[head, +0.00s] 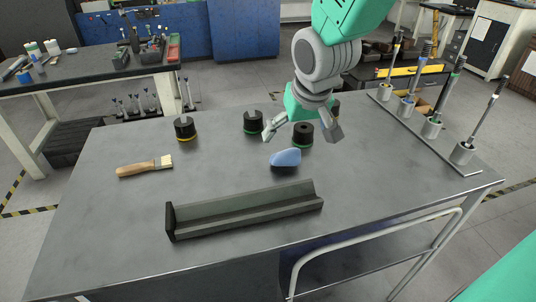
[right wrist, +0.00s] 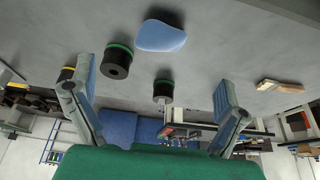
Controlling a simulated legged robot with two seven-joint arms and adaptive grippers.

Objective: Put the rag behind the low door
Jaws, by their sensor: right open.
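A smooth blue piece (head: 285,158), the only thing like the rag, lies on the grey metal table (head: 110,215). It also shows at the top of the right wrist view (right wrist: 162,36). My right gripper (head: 302,131) is open and empty above the table, its fingers spread, just beyond the blue piece in the head view. In the right wrist view its two fingers (right wrist: 155,92) stand wide apart, touching nothing I can make out. No low door is clearly recognisable; the table's dark front is partly cut off. My left gripper is out of view.
Several black cylinders with coloured rings, one green-ringed (head: 303,135), stand near the right gripper. A long dark V-shaped trough (head: 245,212) lies in front of the blue piece. A wooden brush (head: 145,167) lies left. A tool rack (head: 425,130) lines the right edge.

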